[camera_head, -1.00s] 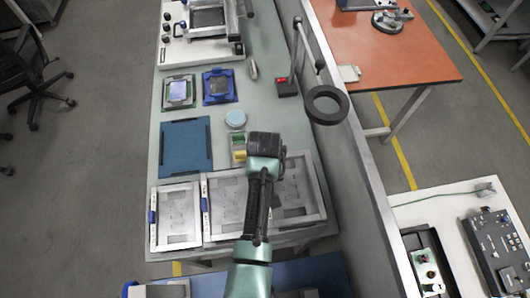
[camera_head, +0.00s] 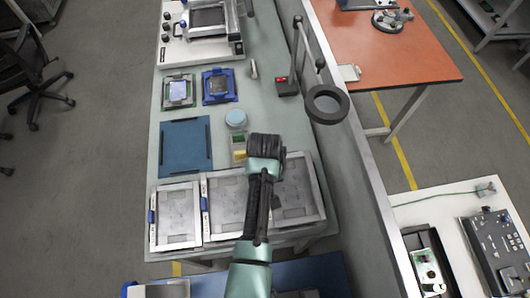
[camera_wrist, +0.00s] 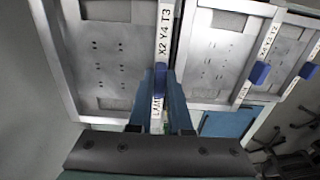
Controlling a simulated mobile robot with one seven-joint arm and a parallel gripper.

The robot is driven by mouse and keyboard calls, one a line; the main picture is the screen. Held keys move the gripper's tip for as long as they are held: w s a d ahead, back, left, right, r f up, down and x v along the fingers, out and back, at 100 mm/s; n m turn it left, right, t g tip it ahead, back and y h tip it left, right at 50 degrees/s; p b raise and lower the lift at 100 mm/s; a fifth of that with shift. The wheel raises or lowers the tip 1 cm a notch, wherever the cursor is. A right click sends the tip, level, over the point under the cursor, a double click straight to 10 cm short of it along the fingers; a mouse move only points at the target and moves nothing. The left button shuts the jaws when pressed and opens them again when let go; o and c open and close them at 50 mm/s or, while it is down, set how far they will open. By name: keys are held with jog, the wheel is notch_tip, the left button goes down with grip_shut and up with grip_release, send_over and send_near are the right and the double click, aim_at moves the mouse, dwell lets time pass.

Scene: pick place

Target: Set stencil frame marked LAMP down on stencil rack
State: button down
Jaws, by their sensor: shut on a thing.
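The stencil frame marked LAMP (camera_wrist: 100,60) is a silvery frame with a grey sheet. Its white edge strip reads "LAM", partly covered, and "X2 Y4 T3". My gripper (camera_wrist: 160,100) is shut on the blue tab at this strip in the wrist view. In the head view my arm hides the fingers, and the frame (camera_head: 300,197) shows to the right of it, at the near end of the bench. Whether it touches the bench I cannot tell. I cannot clearly identify the stencil rack; a blue panel (camera_head: 185,147) with dark edge strips lies beyond the frames.
Two other stencil frames with blue tabs lie to the left, one at the end (camera_head: 178,215) and one in the middle (camera_head: 228,205). A small green-yellow box (camera_head: 238,150) and a round light-blue lid (camera_head: 235,118) stand just beyond my arm. A ring lamp (camera_head: 326,104) overhangs the bench's right side.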

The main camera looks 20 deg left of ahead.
jog(key=c, duration=0.8)
grip_release()
jog(key=c, duration=0.3)
jog(key=shift+c, duration=0.2)
jog(key=shift+r, duration=0.15)
notch_tip(320, 180, up, 7)
jog(key=p, duration=0.7)
